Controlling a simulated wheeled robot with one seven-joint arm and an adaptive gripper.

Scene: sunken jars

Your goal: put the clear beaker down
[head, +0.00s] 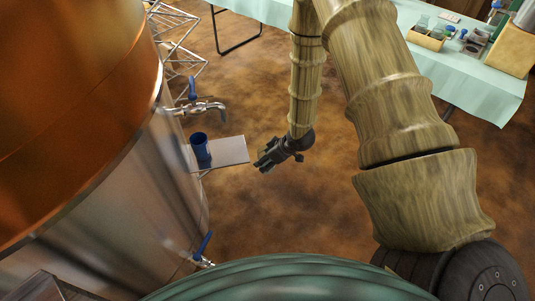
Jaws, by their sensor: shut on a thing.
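My gripper (264,161) is in mid-air just right of a small metal shelf on the side of a big metal tank. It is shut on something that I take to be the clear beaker. The beaker itself is too small and transparent to make out here, so its tilt cannot be told. The gripper's fingers point left, toward the shelf (231,151). A dark blue cup (200,148) stands upright on the left part of the shelf. The right part of the shelf is bare.
The copper and steel tank (130,190) fills the left. A tap with a blue handle (205,108) juts out above the shelf; another tap (203,250) is lower. A cloth-covered table (480,92) at upper right holds a wooden box (427,38) with glassware. Brown floor between is clear.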

